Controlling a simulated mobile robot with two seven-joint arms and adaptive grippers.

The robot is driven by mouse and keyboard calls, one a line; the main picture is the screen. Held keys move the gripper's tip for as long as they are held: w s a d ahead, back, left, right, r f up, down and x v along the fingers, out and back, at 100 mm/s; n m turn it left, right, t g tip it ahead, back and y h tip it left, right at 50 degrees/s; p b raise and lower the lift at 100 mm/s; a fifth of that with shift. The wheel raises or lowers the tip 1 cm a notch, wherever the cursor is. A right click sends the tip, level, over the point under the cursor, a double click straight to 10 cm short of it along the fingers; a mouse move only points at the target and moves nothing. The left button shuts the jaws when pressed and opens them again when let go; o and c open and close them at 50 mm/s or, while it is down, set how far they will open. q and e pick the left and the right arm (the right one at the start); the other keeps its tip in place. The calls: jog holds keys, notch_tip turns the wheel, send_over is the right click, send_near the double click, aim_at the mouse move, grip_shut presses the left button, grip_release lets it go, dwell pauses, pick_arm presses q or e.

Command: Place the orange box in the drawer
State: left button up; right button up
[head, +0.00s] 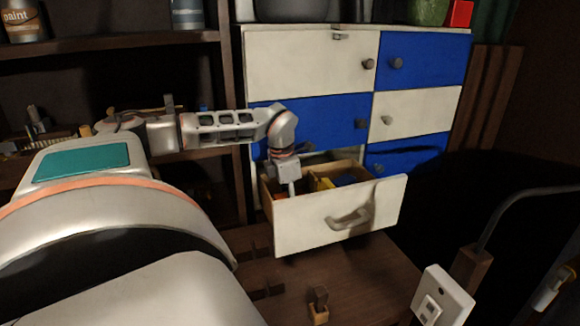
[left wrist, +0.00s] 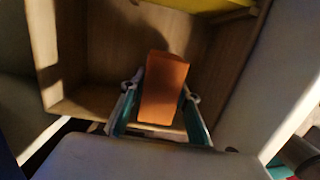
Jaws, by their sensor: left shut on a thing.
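The drawer (head: 312,217) is pulled out of the lower part of a white and blue cabinet, with its white front and grey handle facing me. My left gripper (head: 291,189) points down at the left part of the open drawer. In the left wrist view, my left gripper (left wrist: 158,103) is shut on the orange box (left wrist: 163,88), one finger on each side. The box is over the wooden drawer interior (left wrist: 105,50); I cannot tell whether it touches the bottom. In the head view the box is mostly hidden. My right gripper is not in view.
A yellow thing (head: 321,184) and a blue thing lie in the drawer; the yellow one also shows at the top of the left wrist view (left wrist: 205,4). Closed cabinet doors (head: 310,62) rise above. Dark shelves (head: 120,42) stand left. A white switch plate (head: 443,297) is at lower right.

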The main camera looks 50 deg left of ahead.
pick_arm(q)
jog(key=shift+f, duration=1.35)
jog(key=shift+f, duration=0.15)
jog(key=o, duration=1.3)
jog(key=r, duration=0.4)
jog(key=s+r, duration=0.1)
jog(key=r, duration=0.7)
jog(key=shift+s+a+r, duration=0.1)
jog(key=shift+s+a, duration=0.1)
